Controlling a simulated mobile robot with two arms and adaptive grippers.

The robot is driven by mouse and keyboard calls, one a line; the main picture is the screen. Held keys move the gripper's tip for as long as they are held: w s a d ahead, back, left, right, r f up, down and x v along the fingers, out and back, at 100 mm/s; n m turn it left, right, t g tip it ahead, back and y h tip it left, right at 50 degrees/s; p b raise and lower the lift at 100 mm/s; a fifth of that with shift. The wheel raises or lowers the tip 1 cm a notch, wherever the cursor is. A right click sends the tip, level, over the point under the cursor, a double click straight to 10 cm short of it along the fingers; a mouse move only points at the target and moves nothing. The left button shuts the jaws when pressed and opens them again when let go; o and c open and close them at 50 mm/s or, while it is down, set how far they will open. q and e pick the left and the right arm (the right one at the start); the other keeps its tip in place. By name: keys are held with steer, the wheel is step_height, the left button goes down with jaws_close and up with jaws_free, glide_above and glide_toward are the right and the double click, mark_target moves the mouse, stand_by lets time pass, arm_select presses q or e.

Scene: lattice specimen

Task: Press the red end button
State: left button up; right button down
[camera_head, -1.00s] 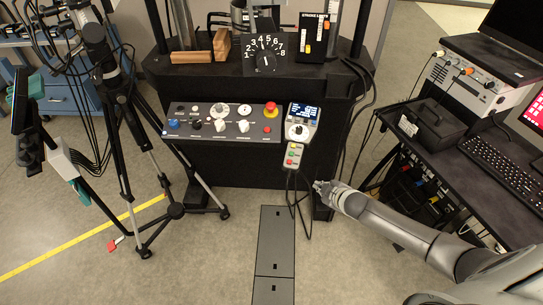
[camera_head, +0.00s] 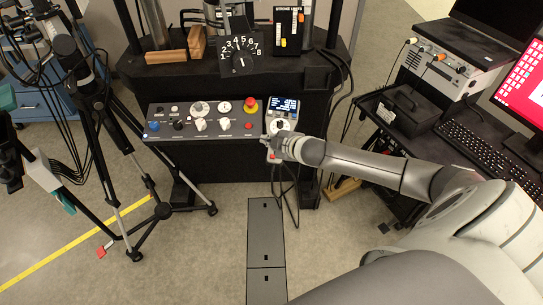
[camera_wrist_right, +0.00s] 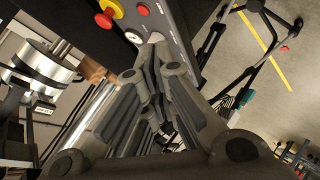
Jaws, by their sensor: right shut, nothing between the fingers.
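The grey control panel (camera_head: 213,137) slopes at the front of the black machine. At its right end are a red mushroom button on a yellow base (camera_head: 250,104) and a small flat red button (camera_head: 249,126). Both also show at the top of the right wrist view, the mushroom button (camera_wrist_right: 111,10) and the flat one (camera_wrist_right: 143,10). My right gripper (camera_head: 268,144) is shut and empty, just right of the panel's end. It covers most of the hand pendant (camera_head: 272,157) below the display unit; only a reddish bit shows, and contact cannot be told. My left gripper is out of view.
The display unit (camera_head: 283,112) stands above my right gripper. A tripod (camera_head: 100,110) stands at the left. A cart with a keyboard (camera_head: 480,150) is at the right. Cables hang below the pendant. A dark floor plate (camera_head: 265,230) lies in front.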

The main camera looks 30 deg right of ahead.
steer(key=shift+f, duration=0.2)
steer(key=shift+w+d+f+b, duration=0.2)
steer(key=shift+w+f+b, duration=0.15)
steer(key=shift+f+b, duration=1.05)
steer(key=shift+w+d+f+b, duration=0.2)
steer(key=shift+w+f+b, duration=0.1)
steer(key=shift+f+b, duration=1.1)
steer(key=shift+w+d+f+b, duration=0.2)
steer(key=shift+w+f+b, duration=0.15)
steer(key=shift+f+b, duration=1)
steer(key=shift+f, duration=0.35)
